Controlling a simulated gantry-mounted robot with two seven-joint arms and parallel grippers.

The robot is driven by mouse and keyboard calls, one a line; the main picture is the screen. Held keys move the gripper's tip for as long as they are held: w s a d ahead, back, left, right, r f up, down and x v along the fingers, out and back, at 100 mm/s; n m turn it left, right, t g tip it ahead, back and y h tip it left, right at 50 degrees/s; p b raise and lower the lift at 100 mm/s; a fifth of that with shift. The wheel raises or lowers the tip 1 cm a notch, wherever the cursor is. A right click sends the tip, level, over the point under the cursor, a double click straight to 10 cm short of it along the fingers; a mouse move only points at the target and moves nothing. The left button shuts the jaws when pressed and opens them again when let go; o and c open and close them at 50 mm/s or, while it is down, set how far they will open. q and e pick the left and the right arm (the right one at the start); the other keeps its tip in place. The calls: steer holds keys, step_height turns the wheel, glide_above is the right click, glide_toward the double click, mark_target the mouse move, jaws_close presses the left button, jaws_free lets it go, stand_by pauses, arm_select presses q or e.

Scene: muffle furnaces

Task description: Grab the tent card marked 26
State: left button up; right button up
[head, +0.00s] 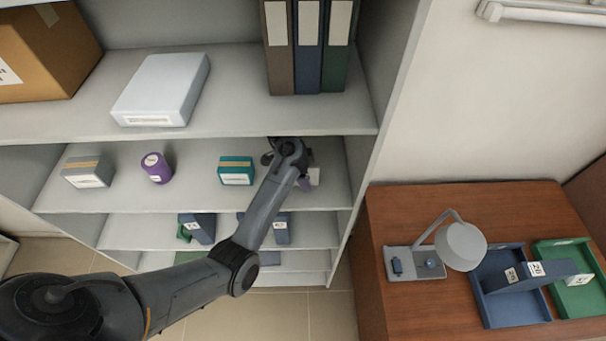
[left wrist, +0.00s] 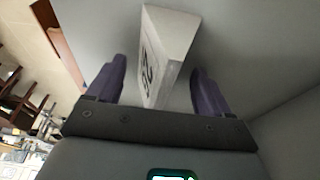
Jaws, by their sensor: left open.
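A white tent card (left wrist: 165,58) stands between the two purple fingers of my left gripper (left wrist: 157,88) in the left wrist view. Dark digits on its face look like 26, turned sideways and partly cut by the angle. The fingers are open, with a gap between the card and the right finger; whether the left finger touches it I cannot tell. In the head view my left gripper (head: 304,183) reaches into the second shelf at its right end, and a bit of the white card (head: 314,176) shows beside it. My right gripper is not in view.
The same shelf (head: 200,200) holds a grey box (head: 87,173), a purple can (head: 156,168) and a teal box (head: 236,171). The upper shelf edge and right side panel (head: 385,110) are close to my arm. A desk (head: 400,320) with a lamp (head: 460,246) and trays stands at right.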

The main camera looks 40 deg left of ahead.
arm_select(q)
steer(key=shift+f, duration=0.25)
steer(key=c, duration=1.1)
